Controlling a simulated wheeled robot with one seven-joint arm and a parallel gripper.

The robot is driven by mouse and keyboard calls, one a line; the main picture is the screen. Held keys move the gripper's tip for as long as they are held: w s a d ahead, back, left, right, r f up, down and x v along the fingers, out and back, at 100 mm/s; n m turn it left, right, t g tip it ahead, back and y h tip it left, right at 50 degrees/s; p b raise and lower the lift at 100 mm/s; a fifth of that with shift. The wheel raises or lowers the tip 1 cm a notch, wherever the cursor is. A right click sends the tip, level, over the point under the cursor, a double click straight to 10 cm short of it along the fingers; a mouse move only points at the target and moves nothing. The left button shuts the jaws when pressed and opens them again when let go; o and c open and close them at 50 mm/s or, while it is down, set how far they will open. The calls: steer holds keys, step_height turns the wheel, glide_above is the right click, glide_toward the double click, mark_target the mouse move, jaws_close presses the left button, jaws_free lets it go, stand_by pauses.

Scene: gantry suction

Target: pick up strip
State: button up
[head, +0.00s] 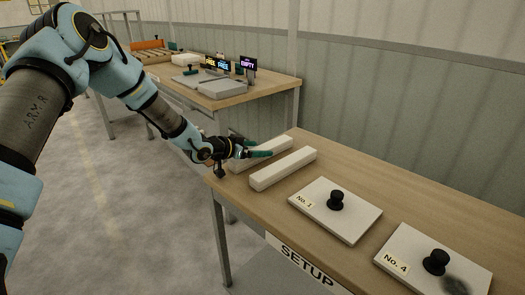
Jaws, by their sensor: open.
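Two long pale strips lie side by side on the wooden setup table. The nearer strip (283,170) is in full view. The farther strip (276,146) lies behind it, partly covered by my gripper. My gripper (266,149) comes in from the left over the table's left end, with teal fingers at the farther strip. The fingers are open. I cannot tell whether they touch that strip.
On the setup table (415,198), a white plate marked No. 1 (318,216) and another marked No. 4 (410,269) carry black knobs. A second table (273,92) behind holds small displays (223,64) and grey boxes. Floor is clear at left.

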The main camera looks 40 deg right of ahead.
steer(key=shift+d, duration=0.1)
steer(key=shift+c, duration=0.2)
jaws_close()
stand_by(0.5)
